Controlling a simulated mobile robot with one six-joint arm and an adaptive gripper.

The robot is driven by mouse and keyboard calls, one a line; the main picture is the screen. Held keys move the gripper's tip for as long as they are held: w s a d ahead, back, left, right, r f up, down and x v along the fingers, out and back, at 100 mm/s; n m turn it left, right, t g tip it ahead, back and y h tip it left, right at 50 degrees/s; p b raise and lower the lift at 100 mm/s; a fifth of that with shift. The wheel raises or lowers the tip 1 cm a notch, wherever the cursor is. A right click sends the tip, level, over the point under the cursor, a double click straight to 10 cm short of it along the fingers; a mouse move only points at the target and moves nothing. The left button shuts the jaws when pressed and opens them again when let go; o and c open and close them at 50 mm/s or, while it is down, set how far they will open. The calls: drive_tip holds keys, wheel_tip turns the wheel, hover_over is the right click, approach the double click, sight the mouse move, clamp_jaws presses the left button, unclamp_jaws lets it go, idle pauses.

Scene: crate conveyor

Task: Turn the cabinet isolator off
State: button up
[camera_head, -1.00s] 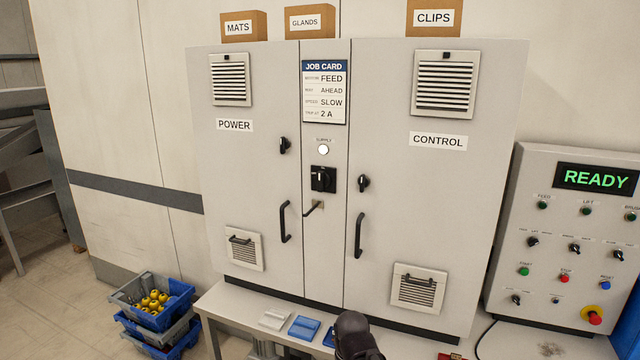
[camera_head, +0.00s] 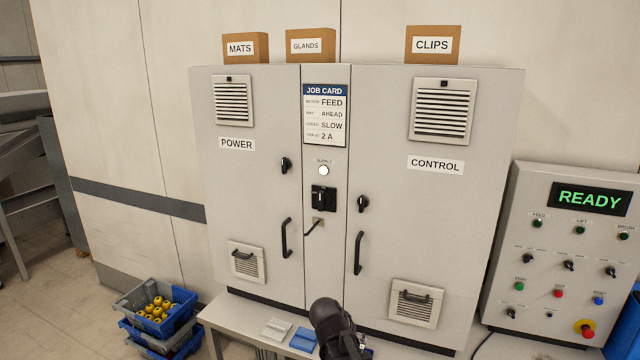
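The cabinet (camera_head: 270,90) is a wide grey enclosure with a POWER door on the left and a CONTROL door on the right. The isolator (camera_head: 323,198) is a black rotary switch on the narrow middle panel, below a lit white supply lamp (camera_head: 324,171). Its handle looks upright, but its exact setting is too small to tell. A small bent lever (camera_head: 315,226) sits just beneath it. A dark rounded part of my arm shows at the bottom centre, in front of the bench and below the isolator. My gripper's fingers cannot be made out.
A bench (camera_head: 235,318) below the cabinet holds white and blue blocks (camera_head: 303,340). A control panel (camera_head: 540,230) reading READY stands at right. Stacked crates (camera_head: 180,329) with yellow items sit on the floor at left. The space before the cabinet doors is clear.

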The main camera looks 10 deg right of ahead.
drive_tip(key=w+a+r+m+t+h+p, duration=0.1)
drive_tip(key=w+r+t+h+p, duration=0.15)
drive_tip(key=w+r, duration=0.4)
drive_tip(key=w+a+r+m+t+h+p, duration=0.1)
drive_tip(key=w+r+t+h+p, duration=0.2)
drive_tip(key=r, duration=0.6)
drive_tip(key=t+y+p, duration=0.2)
drive_tip(key=t+p, duration=0.4)
drive_tip(key=p, duration=0.2)
approach(320, 195)
drive_tip(key=v, duration=0.3)
drive_tip(key=shift+s+a+f+h, duration=0.15)
drive_tip(key=shift+f+h, duration=0.1)
drive_tip(key=shift+f, duration=0.05)
drive_tip(key=x, duration=1.3)
drive_tip(key=shift+w+r, duration=0.15)
drive_tip(key=shift+w, duration=0.25)
drive_tip(key=shift+c, duration=0.2)
clamp_jaws()
